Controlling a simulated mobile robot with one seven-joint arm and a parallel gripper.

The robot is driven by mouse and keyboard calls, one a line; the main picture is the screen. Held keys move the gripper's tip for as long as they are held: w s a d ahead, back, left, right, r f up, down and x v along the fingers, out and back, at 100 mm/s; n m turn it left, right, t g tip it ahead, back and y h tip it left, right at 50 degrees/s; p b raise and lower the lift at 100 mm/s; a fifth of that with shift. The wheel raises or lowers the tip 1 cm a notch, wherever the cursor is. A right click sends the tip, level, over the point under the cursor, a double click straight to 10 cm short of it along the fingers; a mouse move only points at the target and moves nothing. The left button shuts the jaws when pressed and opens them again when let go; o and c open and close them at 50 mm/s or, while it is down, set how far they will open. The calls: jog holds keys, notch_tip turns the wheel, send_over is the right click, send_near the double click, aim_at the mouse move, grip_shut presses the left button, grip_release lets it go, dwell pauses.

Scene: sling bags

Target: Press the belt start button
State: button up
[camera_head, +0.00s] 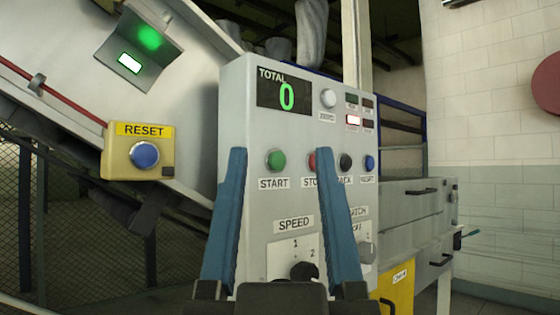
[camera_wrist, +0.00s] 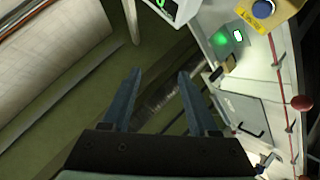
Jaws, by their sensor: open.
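The green START button (camera_head: 275,160) is on the upper left of the grey control panel (camera_head: 235,120) in the head view, with its label below it. A red button, partly hidden, a black button (camera_head: 345,162) and a blue button (camera_head: 369,162) sit in the same row. My gripper (camera_head: 285,155) is open and empty in front of the panel, its two blue fingers on either side of the START button in the picture. The right finger covers part of the red button. Contact with the panel cannot be told. In the wrist view my gripper (camera_wrist: 160,75) is also open, with nothing between the fingers.
A yellow RESET box (camera_head: 120,160) with a blue button is left of the panel, on the sloping conveyor side. The display (camera_head: 284,95) reads 0. A speed knob (camera_head: 304,271) is low on the panel. Grey drawers (camera_head: 405,210) stand to the right.

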jog(key=shift+w+r, duration=0.1)
jog(key=c, duration=0.4)
jog(key=shift+w+r+p, duration=0.15)
jog(key=shift+r+p, duration=0.05)
jog(key=shift+p, duration=0.45)
jog(key=shift+c, duration=1)
jog(key=w+m+p, duration=0.1)
jog(key=p, duration=0.2)
jog(key=w+r+m+g+p, duration=0.1)
jog(key=w+p, duration=0.1)
jog(key=p, duration=0.1)
jog(key=w+r+m+g+p, duration=0.1)
jog(key=m+p, duration=0.1)
jog(key=p, duration=0.2)
jog(key=shift+w+d+r, duration=0.1)
jog(key=shift+w+d, duration=0.05)
jog(key=shift+d, duration=0.15)
grip_shut()
jog(key=m+g+p, duration=0.2)
jog(key=m+p, duration=0.3)
jog(key=p, duration=0.4)
jog(key=w+d+m+g+p, duration=0.1)
jog(key=m+g+p, duration=0.2)
jog(key=p, duration=0.7)
jog(key=m+g+h+p, duration=0.1)
jog(key=m+g+p, duration=0.1)
jog(key=m+p, duration=0.4)
jog(key=shift+w+d+f+m+p, duration=0.35)
jog(key=shift+w+d+m+p, duration=0.05)
jog(key=shift+p, duration=1.7)
